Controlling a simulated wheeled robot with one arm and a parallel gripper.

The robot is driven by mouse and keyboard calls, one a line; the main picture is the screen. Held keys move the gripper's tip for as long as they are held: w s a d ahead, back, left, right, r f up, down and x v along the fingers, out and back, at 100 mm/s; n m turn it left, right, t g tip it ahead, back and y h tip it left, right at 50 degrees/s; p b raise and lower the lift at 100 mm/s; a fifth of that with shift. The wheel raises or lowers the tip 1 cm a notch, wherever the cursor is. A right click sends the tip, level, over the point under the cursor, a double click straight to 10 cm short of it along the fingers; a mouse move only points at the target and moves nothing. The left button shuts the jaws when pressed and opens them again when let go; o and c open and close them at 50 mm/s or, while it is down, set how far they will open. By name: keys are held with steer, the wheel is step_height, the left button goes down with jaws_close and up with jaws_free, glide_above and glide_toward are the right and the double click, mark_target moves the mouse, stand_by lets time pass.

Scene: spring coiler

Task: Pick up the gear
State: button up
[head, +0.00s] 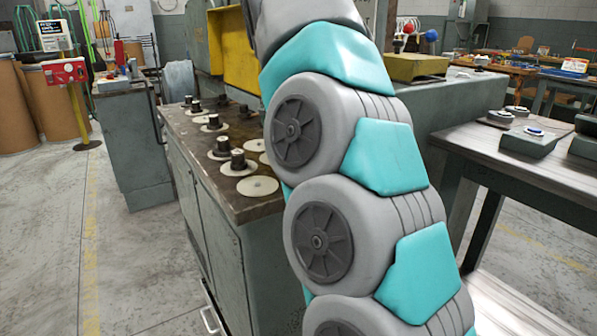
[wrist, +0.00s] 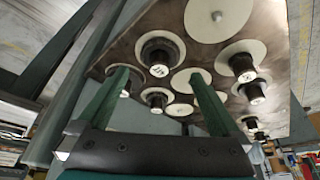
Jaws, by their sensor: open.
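Several dark, stepped, cylindrical gear-like pieces stand on a cabinet's dark top, most on pale discs. In the head view a near gear (head: 237,160) and another gear (head: 222,145) stand left of my arm. I cannot tell which one the task means. In the wrist view, seen tilted, a gear (wrist: 161,53) shows near the picture's middle, with another gear (wrist: 243,66) to the right. My gripper (wrist: 158,74) shows two green fingers spread apart, with nothing held between them. The gripper is not visible in the head view.
The cabinet (head: 225,235) has bare discs (head: 257,187) on its near end. A grey bench (head: 135,150) stands left, and a worktable (head: 540,165) with small items stands right. A yellow machine part (head: 238,50) rises behind the gears. The floor at left is clear.

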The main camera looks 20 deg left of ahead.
steer(key=shift+x, duration=1.95)
steer(key=shift+c, duration=0.2)
jaws_close()
